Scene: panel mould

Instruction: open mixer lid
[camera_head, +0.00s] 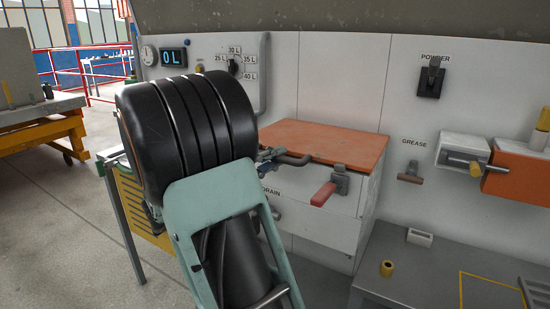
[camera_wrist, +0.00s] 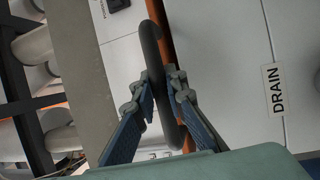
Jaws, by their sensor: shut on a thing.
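The mixer is a pale box (camera_head: 315,225) with a flat orange lid (camera_head: 335,138) lying level on top. A dark bent handle (camera_head: 292,159) stands out from the lid's front left edge. My gripper (camera_head: 268,160) is at this handle, partly hidden behind my arm in the head view. In the wrist view my gripper (camera_wrist: 162,92) has its two fingers on either side of the dark handle (camera_wrist: 152,45), shut on it. The orange lid edge (camera_wrist: 164,22) runs just behind the handle. A red-handled latch (camera_head: 324,193) sits on the box front, right of my gripper.
A DRAIN label (camera_wrist: 275,90) is on the box front. The wall panel carries a 0L display (camera_head: 174,57), a dial (camera_head: 235,63), a POWDER switch (camera_head: 430,80) and a GREASE handle (camera_head: 411,174). A grey bench (camera_head: 430,270) stands at right. Space above the lid is clear.

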